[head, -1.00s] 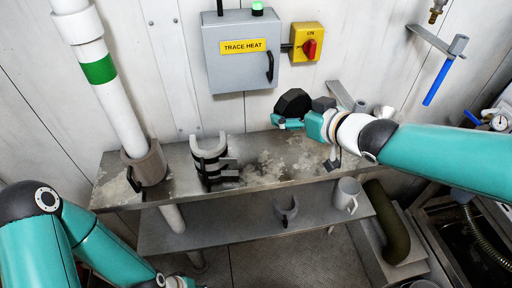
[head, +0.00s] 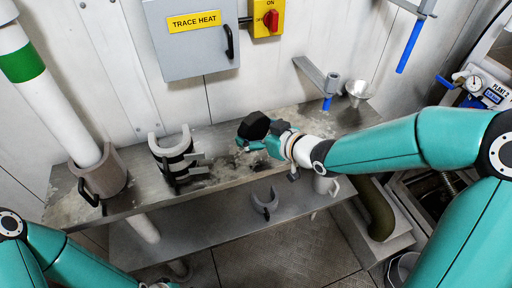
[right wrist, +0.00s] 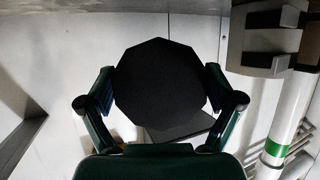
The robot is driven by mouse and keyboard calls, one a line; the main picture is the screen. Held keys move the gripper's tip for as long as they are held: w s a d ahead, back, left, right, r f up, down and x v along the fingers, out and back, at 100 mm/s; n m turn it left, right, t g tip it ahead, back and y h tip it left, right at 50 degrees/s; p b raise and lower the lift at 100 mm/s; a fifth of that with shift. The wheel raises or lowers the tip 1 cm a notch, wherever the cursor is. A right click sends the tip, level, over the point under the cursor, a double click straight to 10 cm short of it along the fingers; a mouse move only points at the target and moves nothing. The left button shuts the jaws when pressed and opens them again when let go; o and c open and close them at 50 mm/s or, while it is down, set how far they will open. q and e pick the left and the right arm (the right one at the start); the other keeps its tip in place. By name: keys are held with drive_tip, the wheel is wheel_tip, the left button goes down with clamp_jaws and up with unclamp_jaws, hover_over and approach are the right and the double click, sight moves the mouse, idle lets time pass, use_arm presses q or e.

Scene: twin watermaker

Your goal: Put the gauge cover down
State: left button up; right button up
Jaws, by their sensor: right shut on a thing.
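The gauge cover (head: 254,125) is a black, many-sided cap. My right gripper (head: 249,144) is shut on it, over the upper steel shelf (head: 225,170). In the right wrist view the cover (right wrist: 160,88) sits between the two fingers (right wrist: 160,97), its dark flat face filling the middle. I cannot tell whether the cover touches the shelf, as the gripper hides its lower side. My left arm comes in at the lower left; its gripper is out of the picture.
A grey clamp (head: 172,155) stands on the shelf left of the cover, with a pipe holder (head: 103,176) farther left. A funnel (head: 359,91) is at the back right. A mug (head: 325,186) and a half-ring (head: 265,203) are on the lower shelf. Bare shelf lies around the cover.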

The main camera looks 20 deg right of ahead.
sight(256, 155)
wheel_tip(256, 155, down, 5)
drive_tip(key=shift+r, duration=0.1)
drive_tip(key=shift+s, duration=0.1)
idle(0.3)
drive_tip(key=shift+b, duration=0.4)
drive_tip(key=o, duration=1)
